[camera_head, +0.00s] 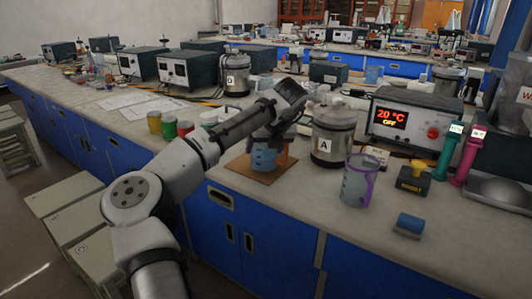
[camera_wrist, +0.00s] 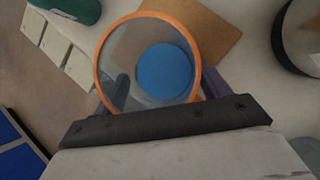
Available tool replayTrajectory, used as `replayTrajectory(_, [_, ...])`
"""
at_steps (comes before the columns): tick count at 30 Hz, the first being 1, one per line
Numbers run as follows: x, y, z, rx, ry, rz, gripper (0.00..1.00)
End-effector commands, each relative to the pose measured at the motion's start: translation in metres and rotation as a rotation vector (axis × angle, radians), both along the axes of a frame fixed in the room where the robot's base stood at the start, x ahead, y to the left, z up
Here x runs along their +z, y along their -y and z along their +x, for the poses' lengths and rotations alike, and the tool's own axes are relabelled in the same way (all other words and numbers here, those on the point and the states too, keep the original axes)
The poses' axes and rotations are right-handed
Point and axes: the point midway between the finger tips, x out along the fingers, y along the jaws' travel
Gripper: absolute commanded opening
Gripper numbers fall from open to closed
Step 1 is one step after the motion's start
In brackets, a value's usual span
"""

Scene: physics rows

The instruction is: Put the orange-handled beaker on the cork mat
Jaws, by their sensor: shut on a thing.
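The orange-handled beaker (camera_head: 263,159) is bluish and see-through, with its orange handle on the right side in the head view. My gripper (camera_head: 272,138) is shut on it from above. In the wrist view I look down into the beaker (camera_wrist: 122,72), with its orange rim and a blue round patch inside. The cork mat (camera_head: 238,166) shows below and around the beaker in the head view. In the wrist view the mat (camera_wrist: 215,28) shows beyond the rim at upper right. The beaker looks upright; I cannot tell whether its base touches the mat.
A steel vessel marked A (camera_head: 333,140) stands close right of the mat. A purple-handled beaker (camera_head: 357,184) and a blue block (camera_head: 409,225) are farther right. Green, red and yellow jars (camera_head: 169,127) stand to the left. The bench's front edge is near the mat.

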Motion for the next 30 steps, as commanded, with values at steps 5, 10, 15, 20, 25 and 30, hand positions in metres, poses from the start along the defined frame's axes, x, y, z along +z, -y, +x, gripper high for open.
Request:
replayTrajectory(5, [-0.0146, 0.0004, 0.0000, -0.001, 0.001, 0.000, 0.42])
replayTrajectory(10, [-0.0141, 0.0004, 0.0000, -0.001, 0.001, -0.001, 0.42])
replayTrajectory(15, [-0.0164, 0.0004, -0.0001, -0.001, 0.000, 0.000, 0.86])
replayTrajectory(20, [-0.0162, 0.0004, 0.0000, -0.001, 0.000, 0.000, 0.98])
replayTrajectory(25, [-0.0160, 0.0003, 0.0000, -0.001, 0.000, 0.000, 0.98])
replayTrajectory(30, [-0.0073, 0.0025, -0.0032, -0.003, 0.002, -0.002, 0.98])
